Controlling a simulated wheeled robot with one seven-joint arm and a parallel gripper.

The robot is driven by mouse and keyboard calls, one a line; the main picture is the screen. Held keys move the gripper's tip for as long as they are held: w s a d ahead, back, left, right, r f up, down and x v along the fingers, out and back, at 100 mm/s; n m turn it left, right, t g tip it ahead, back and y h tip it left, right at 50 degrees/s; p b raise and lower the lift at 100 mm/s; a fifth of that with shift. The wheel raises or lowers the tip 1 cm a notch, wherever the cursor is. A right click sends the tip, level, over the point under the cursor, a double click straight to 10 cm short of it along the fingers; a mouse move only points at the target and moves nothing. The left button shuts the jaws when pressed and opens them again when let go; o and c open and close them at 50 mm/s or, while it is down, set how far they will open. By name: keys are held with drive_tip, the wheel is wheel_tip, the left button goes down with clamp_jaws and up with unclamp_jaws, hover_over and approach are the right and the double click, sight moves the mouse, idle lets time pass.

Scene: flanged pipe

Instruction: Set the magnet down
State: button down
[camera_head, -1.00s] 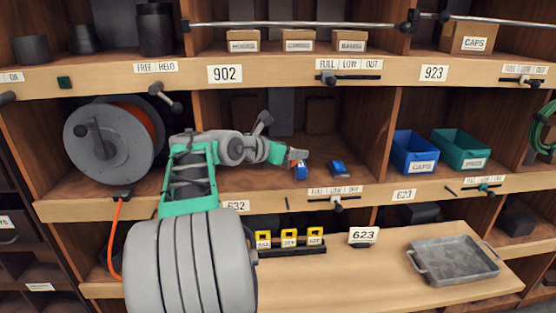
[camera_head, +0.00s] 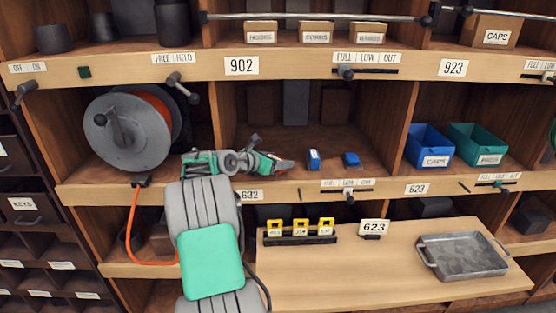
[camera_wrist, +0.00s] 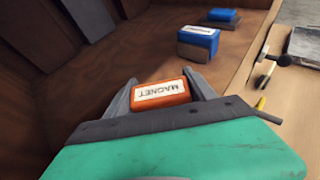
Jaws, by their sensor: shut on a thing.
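An orange magnet (camera_wrist: 162,94) with a white label reading MAGNET, upside down in the picture, is between my gripper's fingers in the wrist view. My gripper (camera_wrist: 161,79) is shut on it. In the head view my gripper (camera_head: 287,165) is low in the middle compartment, above the shelf board (camera_head: 300,187), left of a blue block. The magnet is hard to make out there. I cannot tell whether it touches the shelf.
Two blue blocks stand to the right: a nearer labelled one (camera_head: 314,160) and another (camera_head: 351,159). A cable reel (camera_head: 128,130) fills the left compartment. Blue (camera_head: 428,146) and green (camera_head: 477,145) bins stand right. A metal tray (camera_head: 462,257) lies on the lower counter.

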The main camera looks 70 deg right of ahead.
drive_tip(key=shift+r, duration=0.1)
drive_tip(key=shift+c, duration=1.6)
unclamp_jaws()
drive_tip(key=shift+a, duration=0.25)
drive_tip(key=b+v, duration=0.1)
drive_tip(key=v, duration=1)
drive_tip(key=shift+a+r, duration=0.2)
drive_tip(key=shift+a, duration=0.1)
